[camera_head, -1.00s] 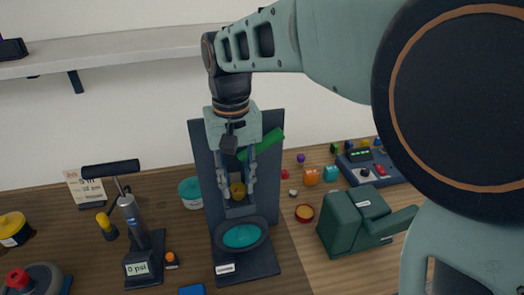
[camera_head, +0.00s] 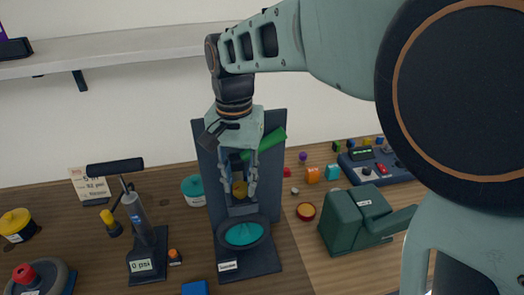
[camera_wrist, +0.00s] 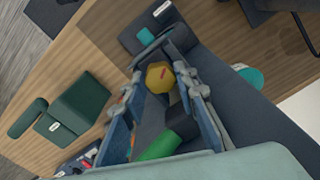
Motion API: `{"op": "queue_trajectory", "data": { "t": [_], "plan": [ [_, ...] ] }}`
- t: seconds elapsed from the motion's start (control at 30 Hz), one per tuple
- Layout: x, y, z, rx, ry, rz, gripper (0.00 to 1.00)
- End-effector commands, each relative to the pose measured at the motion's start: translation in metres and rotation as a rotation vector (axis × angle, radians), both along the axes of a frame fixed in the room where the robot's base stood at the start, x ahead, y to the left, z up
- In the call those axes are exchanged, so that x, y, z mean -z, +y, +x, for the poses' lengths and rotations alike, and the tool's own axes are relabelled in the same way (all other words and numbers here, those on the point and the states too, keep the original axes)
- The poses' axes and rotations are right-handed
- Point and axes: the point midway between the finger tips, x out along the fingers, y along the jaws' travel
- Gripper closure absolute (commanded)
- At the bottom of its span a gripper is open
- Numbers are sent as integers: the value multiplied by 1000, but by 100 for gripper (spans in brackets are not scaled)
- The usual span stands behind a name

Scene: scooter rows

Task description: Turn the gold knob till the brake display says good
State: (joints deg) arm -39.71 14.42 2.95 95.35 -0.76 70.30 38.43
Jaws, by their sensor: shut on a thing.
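The gold knob (camera_head: 240,189) sits on a dark upright stand (camera_head: 206,160) with a green lever (camera_head: 271,139) and a teal disc (camera_head: 244,234) low in front. My gripper (camera_head: 238,187) points down, its two fingers on either side of the knob and shut on it. In the wrist view the knob (camera_wrist: 159,77), with a red mark on top, lies between the fingertips (camera_wrist: 161,82). A small white display (camera_head: 228,266) on the stand's base carries dark text too small to read surely.
A pump (camera_head: 140,225) showing 0 psi stands at left. A teal-lidded tub (camera_head: 193,190) is close left of the stand. A green block-shaped device (camera_head: 352,220) stands at right, with small coloured blocks (camera_head: 312,175) behind. A shelf (camera_head: 130,45) runs above.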

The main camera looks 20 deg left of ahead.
Motion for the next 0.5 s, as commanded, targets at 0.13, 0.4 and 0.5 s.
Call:
{"op": "queue_trajectory", "data": {
  "t": [0.13,0.4,0.5],
  "plan": [
    [-1,0,0,49,-2,1,98],
    [-1,1,1,80,-3,2,98],
    [-1,1,1,80,-3,2,98]
  ]
}}
